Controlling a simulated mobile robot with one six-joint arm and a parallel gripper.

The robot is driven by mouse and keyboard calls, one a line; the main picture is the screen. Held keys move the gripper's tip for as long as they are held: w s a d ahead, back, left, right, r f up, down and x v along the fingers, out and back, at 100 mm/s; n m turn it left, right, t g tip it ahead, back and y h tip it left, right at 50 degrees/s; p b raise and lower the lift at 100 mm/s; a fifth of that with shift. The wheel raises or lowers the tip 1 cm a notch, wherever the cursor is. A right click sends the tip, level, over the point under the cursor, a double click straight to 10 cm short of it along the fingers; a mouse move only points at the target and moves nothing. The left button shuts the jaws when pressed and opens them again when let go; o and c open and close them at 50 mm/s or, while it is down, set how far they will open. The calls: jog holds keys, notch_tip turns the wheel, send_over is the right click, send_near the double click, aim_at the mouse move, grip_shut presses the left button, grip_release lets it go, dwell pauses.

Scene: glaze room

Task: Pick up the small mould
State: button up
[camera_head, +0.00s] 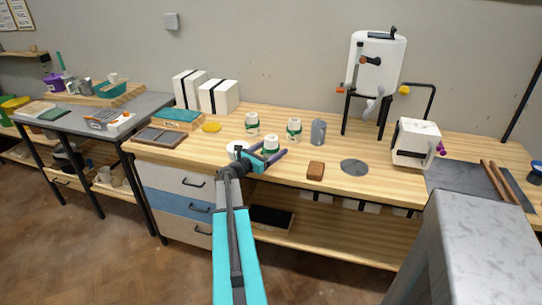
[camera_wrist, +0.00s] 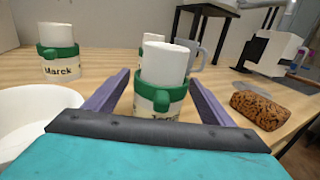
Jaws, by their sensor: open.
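My gripper (camera_head: 268,151) is open over the wooden workbench. Its purple fingers (camera_wrist: 160,92) stand on either side of a white round cup-like piece (camera_wrist: 165,65) with a green band and a partly hidden dark label. The same piece shows between the fingers in the head view (camera_head: 271,145); no grip on it shows. Two similar green-banded pieces stand behind, one at left (camera_head: 252,124) and one at right (camera_head: 294,130). Two white blocks with black straps, the left one (camera_head: 183,89) and the right one (camera_head: 218,97), stand at the bench's back left. I cannot tell which is the small mould.
A white round dish (camera_wrist: 35,115) lies left of my gripper. A brown block (camera_head: 315,171), a grey mug (camera_head: 318,133) and a grey disc (camera_head: 354,167) are to the right. A white machine (camera_head: 375,65) on black legs stands behind. The bench front between dish and block is mostly clear.

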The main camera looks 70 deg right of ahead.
aim_at(268, 144)
jog(key=c, duration=1.2)
jog(key=shift+c, duration=0.2)
jog(key=shift+r, duration=0.15)
jog(key=shift+r, duration=0.6)
jog(key=shift+s+a+r+b, duration=0.1)
jog(key=shift+a+r+b, duration=0.1)
jog(key=shift+r, duration=0.35)
jog(key=shift+a+r+b, duration=0.2)
jog(key=shift+r, duration=0.35)
jog(key=s+a+r+b, duration=0.1)
jog(key=s+a, duration=0.1)
jog(key=a, duration=1.3)
jog(key=shift+r+b, duration=0.2)
jog(key=shift+b, duration=0.2)
